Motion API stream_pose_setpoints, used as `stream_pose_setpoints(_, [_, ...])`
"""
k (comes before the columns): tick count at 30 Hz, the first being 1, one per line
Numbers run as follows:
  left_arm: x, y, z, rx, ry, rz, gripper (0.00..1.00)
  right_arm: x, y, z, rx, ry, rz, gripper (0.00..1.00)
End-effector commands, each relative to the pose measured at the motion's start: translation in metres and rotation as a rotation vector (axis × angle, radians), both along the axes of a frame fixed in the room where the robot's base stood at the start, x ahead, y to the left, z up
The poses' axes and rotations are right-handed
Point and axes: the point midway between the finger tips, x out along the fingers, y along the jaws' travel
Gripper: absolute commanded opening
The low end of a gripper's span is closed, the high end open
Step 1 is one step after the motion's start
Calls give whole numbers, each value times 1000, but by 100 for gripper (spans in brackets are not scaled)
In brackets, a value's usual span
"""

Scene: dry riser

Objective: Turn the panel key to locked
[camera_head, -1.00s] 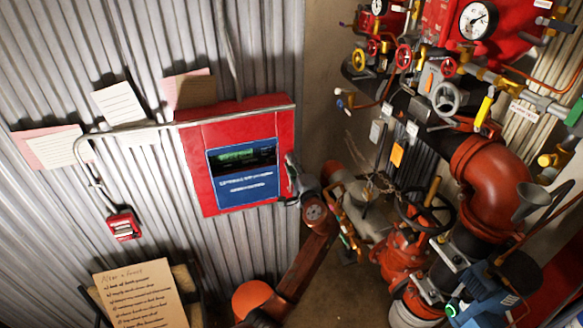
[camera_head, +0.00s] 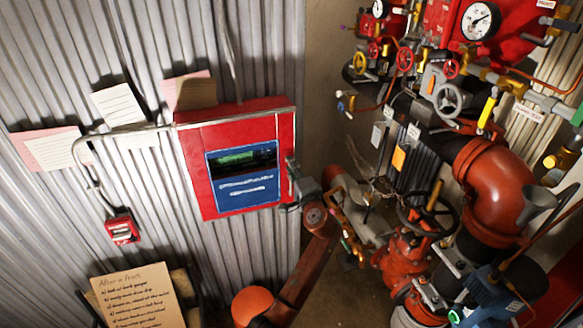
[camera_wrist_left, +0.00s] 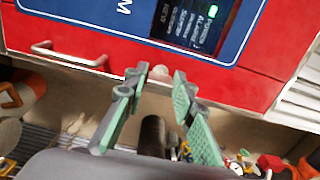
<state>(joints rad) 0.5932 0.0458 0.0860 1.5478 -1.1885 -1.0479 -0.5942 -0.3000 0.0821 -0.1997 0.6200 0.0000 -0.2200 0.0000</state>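The red alarm panel (camera_head: 192,165) hangs on the corrugated wall, with a blue face and a dark display with green text. It also fills the top of the left wrist view (camera_wrist_left: 262,85). My left gripper (camera_head: 284,187) is at the panel's right side. In the left wrist view, its two green-padded fingers (camera_wrist_left: 158,88) stand apart, their tips near the panel's edge. A small pale rounded knob (camera_wrist_left: 160,73) shows between the fingertips; I cannot tell whether it is the key. No key position can be read. My right gripper is out of view.
Red and black pipes with valves and a handwheel (camera_head: 428,216) stand to the right. A red call point (camera_head: 122,230) and paper notes hang left of the panel. A handwritten sheet (camera_head: 138,297) stands at lower left. A metal handle (camera_wrist_left: 70,56) sticks out from the panel.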

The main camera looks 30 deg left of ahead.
Motion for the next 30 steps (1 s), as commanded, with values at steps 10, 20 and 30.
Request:
stream_pose_setpoints(10, [0, 0, 0, 1, 0, 0, 39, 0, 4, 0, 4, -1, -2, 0])
stream_pose_setpoints(20, [-13, -18, 0, -1, 0, -3, 39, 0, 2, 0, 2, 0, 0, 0])
stream_pose_setpoints(30, [-59, -70, -1, -2, 1, -2, 39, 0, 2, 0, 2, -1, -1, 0])
